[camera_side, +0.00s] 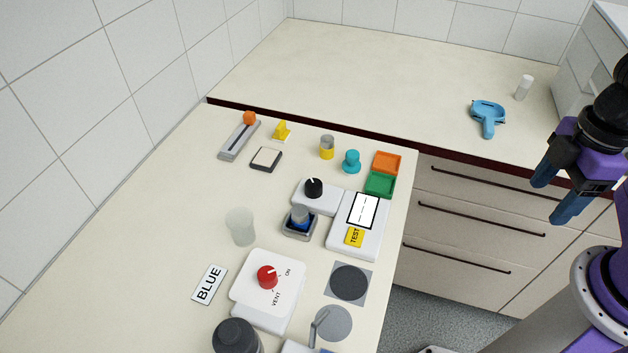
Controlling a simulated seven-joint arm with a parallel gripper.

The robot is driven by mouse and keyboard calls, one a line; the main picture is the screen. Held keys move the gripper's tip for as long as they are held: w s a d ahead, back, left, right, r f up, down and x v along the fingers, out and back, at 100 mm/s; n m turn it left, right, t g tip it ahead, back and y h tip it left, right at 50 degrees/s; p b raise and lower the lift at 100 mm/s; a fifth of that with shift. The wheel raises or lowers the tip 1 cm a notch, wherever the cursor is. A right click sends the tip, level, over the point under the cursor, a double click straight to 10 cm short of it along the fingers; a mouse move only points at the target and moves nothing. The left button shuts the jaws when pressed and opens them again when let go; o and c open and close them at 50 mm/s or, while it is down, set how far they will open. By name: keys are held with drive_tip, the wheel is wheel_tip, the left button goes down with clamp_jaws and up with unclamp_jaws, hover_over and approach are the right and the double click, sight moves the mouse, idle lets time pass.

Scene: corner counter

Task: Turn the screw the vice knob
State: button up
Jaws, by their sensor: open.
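My gripper (552,198) is at the right side, over the floor in front of the drawers. Its two blue fingers are apart with nothing between them, well away from the controls. No part is clearly marked as a vice. A red knob (267,277) with a white pointer sits on a white box labelled ON and VENT. A black knob (314,187) sits on a smaller white box. A grey and blue round piece (300,217) stands in a square metal holder (300,232). A grey lever (318,325) at the bottom edge is partly cut off.
A frosted cup (240,226), a BLUE sign (209,285) and a dark cylinder (237,338) stand near the knobs. A TEST panel (358,225), orange tray (387,163) and green tray (380,185) line the right edge. The counter's left side is clear.

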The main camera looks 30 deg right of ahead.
drive_tip(key=shift+c, duration=0.4)
wheel_tip(320, 180, up, 6)
drive_tip(key=m, duration=1.6)
hover_over(314, 184)
wheel_tip(314, 184, down, 17)
drive_tip(key=c, duration=1)
